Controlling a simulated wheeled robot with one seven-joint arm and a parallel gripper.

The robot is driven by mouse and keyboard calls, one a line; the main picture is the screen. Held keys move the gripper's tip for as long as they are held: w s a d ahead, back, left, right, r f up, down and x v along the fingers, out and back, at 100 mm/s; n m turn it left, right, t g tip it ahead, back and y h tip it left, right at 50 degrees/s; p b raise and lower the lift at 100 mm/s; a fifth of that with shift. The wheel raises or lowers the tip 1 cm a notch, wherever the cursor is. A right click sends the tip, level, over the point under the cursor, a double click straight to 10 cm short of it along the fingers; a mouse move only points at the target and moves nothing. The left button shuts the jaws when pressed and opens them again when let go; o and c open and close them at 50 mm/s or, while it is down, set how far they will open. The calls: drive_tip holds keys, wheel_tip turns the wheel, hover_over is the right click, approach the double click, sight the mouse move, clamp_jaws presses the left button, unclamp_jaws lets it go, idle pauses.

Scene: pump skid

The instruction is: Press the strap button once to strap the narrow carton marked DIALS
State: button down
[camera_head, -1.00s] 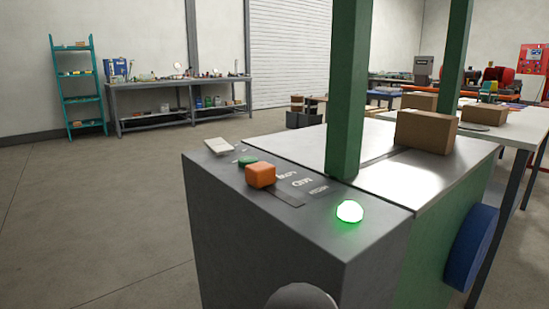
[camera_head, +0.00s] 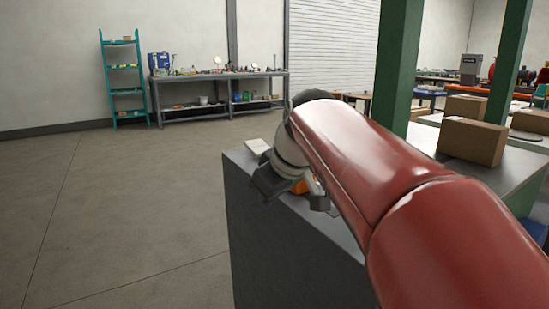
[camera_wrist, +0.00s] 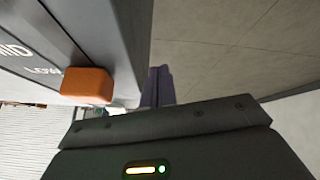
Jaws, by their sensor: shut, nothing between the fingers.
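The strapping machine's grey top (camera_head: 335,226) is largely covered by my red arm in the head view. My gripper (camera_wrist: 157,86) shows shut and empty in the wrist view, its fingers beside the orange selector knob (camera_wrist: 87,86). I cannot tell whether they touch the machine. A sliver of the orange knob also shows in the head view (camera_head: 299,187), behind my wrist. The green button is hidden in both views now. A brown carton (camera_head: 472,141) stands on the machine's table; no marking on it is readable.
A pale pad (camera_head: 258,146) sits at the panel's far corner. Green posts (camera_head: 398,60) rise from the machine. More cartons (camera_head: 466,107) stand behind at the right. A workbench (camera_head: 215,78) and teal shelf (camera_head: 122,75) are far back. The floor at left is clear.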

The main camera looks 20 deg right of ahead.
drive_tip(key=w+d+r+n+t+y+p, duration=0.1)
drive_tip(key=w+d+r+n, duration=0.3)
drive_tip(key=w, duration=0.4)
drive_tip(key=w+d+r+n+t+y+p, duration=0.1)
drive_tip(key=w+d+r+n, duration=0.2)
drive_tip(key=w+d+r, duration=0.4)
drive_tip(key=shift+w+r+n, duration=0.4)
drive_tip(key=shift+w+r, duration=0.2)
drive_tip(key=shift+f, duration=0.1)
wheel_tip(320, 180, down, 7)
drive_tip(key=b, duration=0.3)
drive_tip(key=shift+f+b, duration=0.2)
drive_tip(key=shift+b, duration=0.15)
drive_tip(key=shift+f+b, duration=0.55)
drive_tip(key=shift+f, duration=0.1)
drive_tip(key=shift+f, duration=0.1)
drive_tip(key=shift+f+b, duration=0.3)
drive_tip(key=shift+b, duration=0.1)
